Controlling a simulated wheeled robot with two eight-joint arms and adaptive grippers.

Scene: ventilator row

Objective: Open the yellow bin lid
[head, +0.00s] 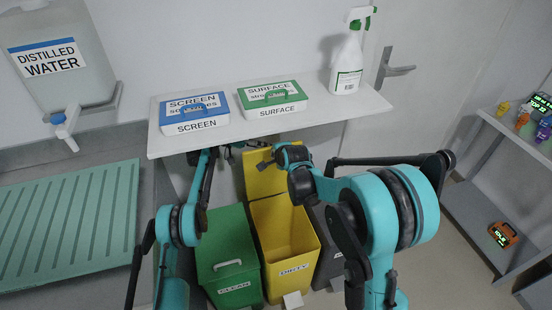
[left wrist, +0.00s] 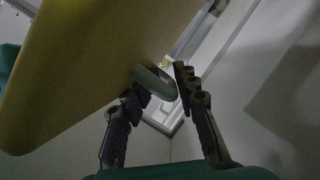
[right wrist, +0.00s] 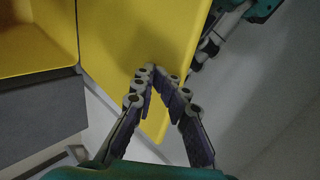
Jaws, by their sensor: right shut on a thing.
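The yellow bin (head: 290,240), labelled DIRTY, stands open with its inside visible. Its yellow lid (head: 262,182) stands raised at the back of the bin, below the shelf. My right gripper (head: 266,158) is at the lid's upper part; in the right wrist view its fingers (right wrist: 158,85) are closed on the lid's edge (right wrist: 135,50). In the left wrist view the lid (left wrist: 85,65) has a grey handle (left wrist: 155,82). My left gripper (left wrist: 162,80) has its fingers apart, on either side of the handle; in the head view it is mostly hidden by the shelf.
A white shelf (head: 345,112) with a blue SCREEN box (head: 193,112), a green SURFACE box (head: 272,98) and a spray bottle (head: 348,65) overhangs the bins. A closed green CLEAN bin (head: 226,250) stands left of the yellow bin, and a dark grey bin (head: 328,255) stands right.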

